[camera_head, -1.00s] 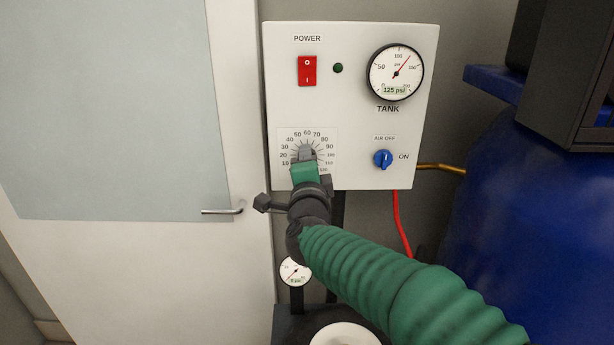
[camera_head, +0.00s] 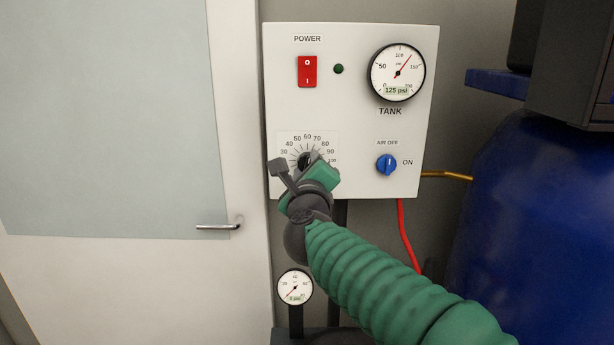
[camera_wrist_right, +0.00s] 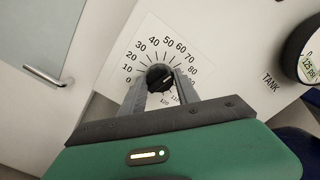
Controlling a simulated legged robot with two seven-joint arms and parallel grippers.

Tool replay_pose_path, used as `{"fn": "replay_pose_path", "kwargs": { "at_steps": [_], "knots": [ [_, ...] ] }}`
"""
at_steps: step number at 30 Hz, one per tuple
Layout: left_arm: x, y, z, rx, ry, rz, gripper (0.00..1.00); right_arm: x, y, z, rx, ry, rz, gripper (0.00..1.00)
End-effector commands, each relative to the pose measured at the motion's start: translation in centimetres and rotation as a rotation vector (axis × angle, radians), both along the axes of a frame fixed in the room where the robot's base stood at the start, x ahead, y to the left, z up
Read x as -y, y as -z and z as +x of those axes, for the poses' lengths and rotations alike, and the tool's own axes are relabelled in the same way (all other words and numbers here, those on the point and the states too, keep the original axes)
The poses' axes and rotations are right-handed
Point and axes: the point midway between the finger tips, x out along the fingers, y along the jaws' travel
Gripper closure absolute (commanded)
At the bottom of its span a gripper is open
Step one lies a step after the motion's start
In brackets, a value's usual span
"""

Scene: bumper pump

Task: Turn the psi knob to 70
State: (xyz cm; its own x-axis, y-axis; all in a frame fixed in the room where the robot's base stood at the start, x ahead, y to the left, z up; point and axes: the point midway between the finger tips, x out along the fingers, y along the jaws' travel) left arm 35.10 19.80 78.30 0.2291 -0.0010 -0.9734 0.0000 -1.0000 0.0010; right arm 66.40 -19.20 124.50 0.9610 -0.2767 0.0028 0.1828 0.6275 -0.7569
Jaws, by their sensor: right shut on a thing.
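The psi knob (camera_head: 305,160) is a dark round knob on a white numbered dial at the lower left of the panel. My right gripper (camera_head: 310,164), with a green body and grey fingers, is shut on it and hides the dial's lower part. In the right wrist view the knob (camera_wrist_right: 160,76) sits between the two finger ends of the gripper (camera_wrist_right: 162,82). A short light mark on the knob points right, roughly toward the 80 side; the exact reading is unclear. My left gripper is not in view.
The white panel (camera_head: 360,125) also carries a red power switch (camera_head: 307,72), a tank gauge (camera_head: 398,72) reading 125 psi and a blue air knob (camera_head: 387,165). A small gauge (camera_head: 295,287) stands below. A blue tank (camera_head: 530,220) is at right, a door (camera_head: 110,270) at left.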

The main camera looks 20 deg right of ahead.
Motion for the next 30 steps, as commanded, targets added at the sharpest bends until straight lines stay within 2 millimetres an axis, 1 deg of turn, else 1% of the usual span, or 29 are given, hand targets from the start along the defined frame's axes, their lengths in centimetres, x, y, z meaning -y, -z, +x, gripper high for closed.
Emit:
{"fn": "replay_pose_path", "kwargs": {
  "at_steps": [1, 10, 24, 25, 29, 30],
  "knots": [
    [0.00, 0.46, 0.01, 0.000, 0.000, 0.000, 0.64, -0.06, 0.84, 0.10, -0.004, -0.002, 0.024, 1.00],
    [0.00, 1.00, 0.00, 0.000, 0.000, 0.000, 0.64, -0.08, 0.85, 0.13, 0.019, -0.001, 0.114, 1.00],
    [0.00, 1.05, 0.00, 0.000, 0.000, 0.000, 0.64, -0.11, 0.90, 0.16, 0.021, -0.001, 0.127, 1.00],
    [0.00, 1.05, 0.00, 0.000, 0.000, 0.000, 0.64, -0.11, 0.90, 0.16, 0.021, -0.001, 0.127, 0.60],
    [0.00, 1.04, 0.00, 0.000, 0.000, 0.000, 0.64, -0.11, 0.71, 0.13, 0.024, -0.002, 0.126, 0.43],
    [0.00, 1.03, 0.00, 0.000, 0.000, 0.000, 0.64, -0.10, 0.65, 0.11, 0.025, -0.002, 0.126, 0.41]
  ]
}}
